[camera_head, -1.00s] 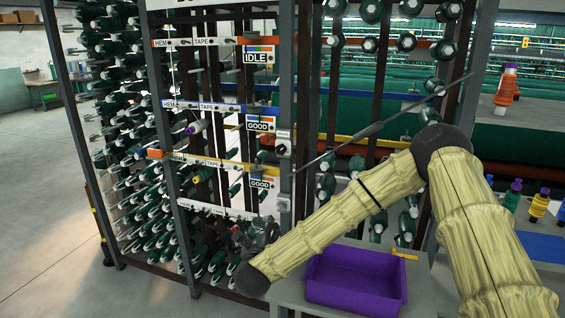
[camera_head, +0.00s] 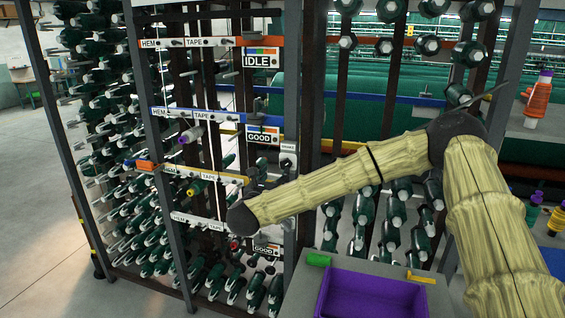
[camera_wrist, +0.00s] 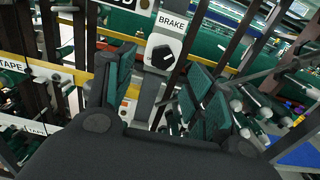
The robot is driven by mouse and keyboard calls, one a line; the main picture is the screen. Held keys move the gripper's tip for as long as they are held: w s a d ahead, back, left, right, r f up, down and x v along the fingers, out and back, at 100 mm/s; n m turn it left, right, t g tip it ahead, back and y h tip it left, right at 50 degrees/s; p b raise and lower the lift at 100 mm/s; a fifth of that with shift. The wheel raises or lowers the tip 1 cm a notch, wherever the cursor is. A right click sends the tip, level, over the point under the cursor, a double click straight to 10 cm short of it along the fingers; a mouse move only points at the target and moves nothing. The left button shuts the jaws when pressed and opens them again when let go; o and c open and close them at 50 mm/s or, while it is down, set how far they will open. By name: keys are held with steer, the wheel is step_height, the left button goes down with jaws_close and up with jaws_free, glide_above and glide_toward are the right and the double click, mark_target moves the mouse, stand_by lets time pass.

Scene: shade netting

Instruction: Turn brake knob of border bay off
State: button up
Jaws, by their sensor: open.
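A brake knob (camera_wrist: 162,55), dark and round on a white plate marked BRAKE, sits on a grey post just above a yellow rail in the wrist view. A pale mark on it seems to point to the upper right. In the head view its plate (camera_head: 288,160) is on the rack post, right of the upper GOOD sign. My gripper (camera_wrist: 160,88) is open and empty, its green-padded fingers apart below the knob in the picture, with no contact visible. In the head view my forearm hides most of it. I see no label naming the border bay.
The rack has HEM TAPE rails in orange, blue, yellow and white, with IDLE (camera_head: 262,58) and GOOD (camera_head: 263,135) signs and many green spools. A purple bin (camera_head: 372,295) and a green block (camera_head: 318,259) are on a stand at lower right. Open floor (camera_head: 45,235) lies left.

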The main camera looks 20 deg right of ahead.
mark_target(285, 165)
steer(key=p+x, duration=0.1)
steer(key=x, duration=0.3)
steer(key=p+x, duration=0.1)
steer(key=x, duration=0.3)
steer(key=shift+s+d+p, duration=0.2)
steer(key=shift+d+p, duration=0.1)
steer(key=shift+p, duration=0.05)
steer(key=shift+w+d+f, duration=0.25)
steer(key=shift+w+d, duration=0.15)
steer(key=shift+w, duration=0.1)
steer(key=shift+a+r, duration=0.1)
steer(key=shift+c, duration=0.4)
steer(key=c, duration=0.9)
